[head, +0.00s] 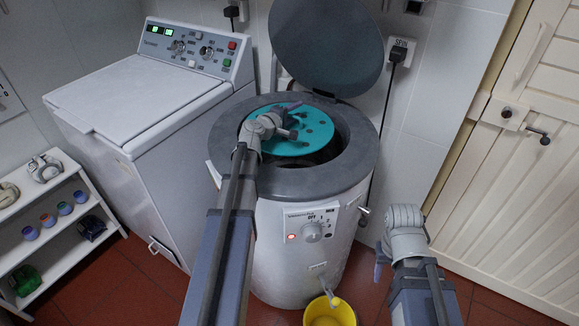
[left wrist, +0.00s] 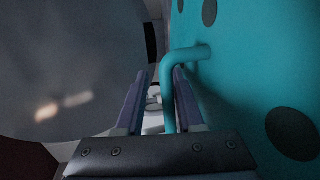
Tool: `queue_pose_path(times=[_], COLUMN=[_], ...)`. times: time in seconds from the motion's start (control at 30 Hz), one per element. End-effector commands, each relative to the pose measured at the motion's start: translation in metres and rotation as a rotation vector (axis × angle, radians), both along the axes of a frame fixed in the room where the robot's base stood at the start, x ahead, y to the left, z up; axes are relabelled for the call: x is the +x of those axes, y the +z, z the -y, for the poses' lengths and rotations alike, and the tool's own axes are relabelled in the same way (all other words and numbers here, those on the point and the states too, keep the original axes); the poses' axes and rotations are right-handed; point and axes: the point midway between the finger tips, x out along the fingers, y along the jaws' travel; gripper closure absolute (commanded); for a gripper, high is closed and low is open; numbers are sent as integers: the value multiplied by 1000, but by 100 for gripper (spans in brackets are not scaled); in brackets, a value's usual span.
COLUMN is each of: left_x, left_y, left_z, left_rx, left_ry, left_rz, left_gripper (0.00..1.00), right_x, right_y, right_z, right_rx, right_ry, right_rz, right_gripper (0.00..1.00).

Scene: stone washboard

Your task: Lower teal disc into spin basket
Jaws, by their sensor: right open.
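The teal disc (head: 305,133), with dark round holes, is at the mouth of the spin dryer (head: 300,240). It looks slightly tilted, with the dark basket opening (head: 325,155) showing below its near right edge. My left gripper (head: 287,124) is over the disc, with its bent teal handle (left wrist: 170,85) between the fingers. In the left wrist view the disc (left wrist: 250,70) fills the right side. The handle lies against the right finger, with a gap seen towards the left finger. The basket's inside is mostly hidden. My right gripper (head: 382,262) is open and empty, right of the dryer.
The dryer's round lid (head: 325,45) stands open behind the mouth. A white washing machine (head: 150,110) is close on the left. A yellow bucket (head: 330,313) stands under the spout. A shelf (head: 50,230) with small items is far left, a door (head: 530,170) right.

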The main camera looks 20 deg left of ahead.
Motion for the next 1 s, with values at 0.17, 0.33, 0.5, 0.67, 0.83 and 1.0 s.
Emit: queue_pose_path(times=[0.17, 0.33, 0.5, 0.67, 0.83, 1.0], left_x=[0, 0, -7, -26, -54, -74], left_y=[0, 0, 2, 6, 12, 15], left_z=[0, 0, -1, -4, -8, -13], left_rx=[0, 0, 0, 0, 0, -1], left_ry=[0, 0, 1, 3, 3, 2], left_rz=[0, 0, 0, 0, 0, 0], left_gripper=[51, 51, 51, 51, 51, 51], right_x=[0, 0, 0, 0, 0, 0], right_y=[0, 0, 2, 6, 12, 15], right_z=[0, 0, 0, 0, 0, 0], right_rx=[0, 0, 0, 0, 0, 0], right_ry=[0, 0, 0, 0, 0, 0], right_rz=[0, 0, 0, 0, 0, 0], right_gripper=[50, 50, 50, 50, 50, 50])
